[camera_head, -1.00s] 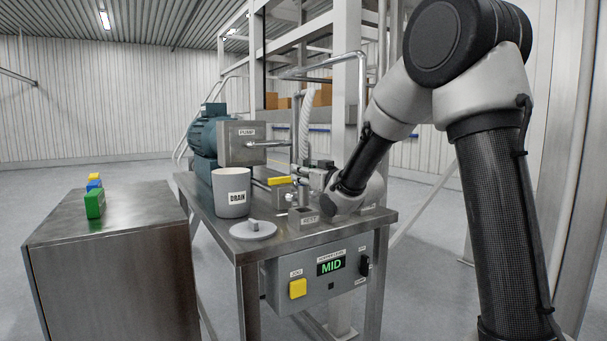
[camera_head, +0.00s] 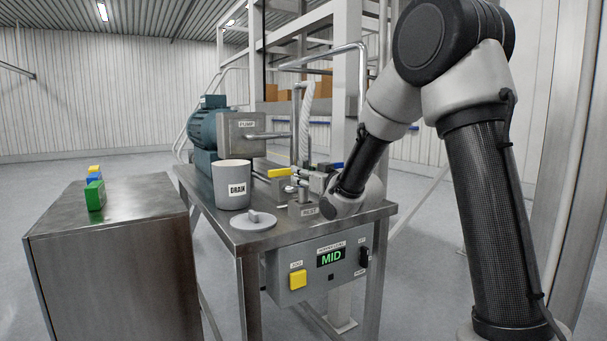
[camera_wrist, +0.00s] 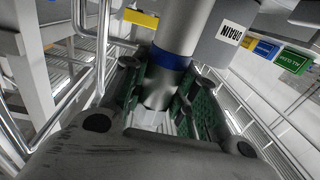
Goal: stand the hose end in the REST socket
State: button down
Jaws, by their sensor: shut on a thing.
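The REST socket (camera_head: 302,209) is a small labelled block on the steel bench, just left of my wrist. My gripper (camera_head: 308,180) is low over the bench, right above the socket area. In the wrist view, my gripper (camera_wrist: 168,100) has its green-padded fingers shut on the hose end (camera_wrist: 160,92), a metal tube with a blue band. The pale hose (camera_head: 306,115) rises from there in the head view. The hose end's lower tip is hidden, so I cannot tell whether it is inside the socket.
The pump (camera_head: 207,128), a yellow-handled valve (camera_head: 279,172) and bent pipes are behind. The control box (camera_head: 320,268) reads MID.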

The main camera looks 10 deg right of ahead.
jog(key=shift+f, duration=0.15)
jog(key=shift+f, duration=0.95)
jog(key=c, duration=1)
grip_release()
jog(key=shift+c, duration=0.2)
jog(key=shift+r, duration=6.5)
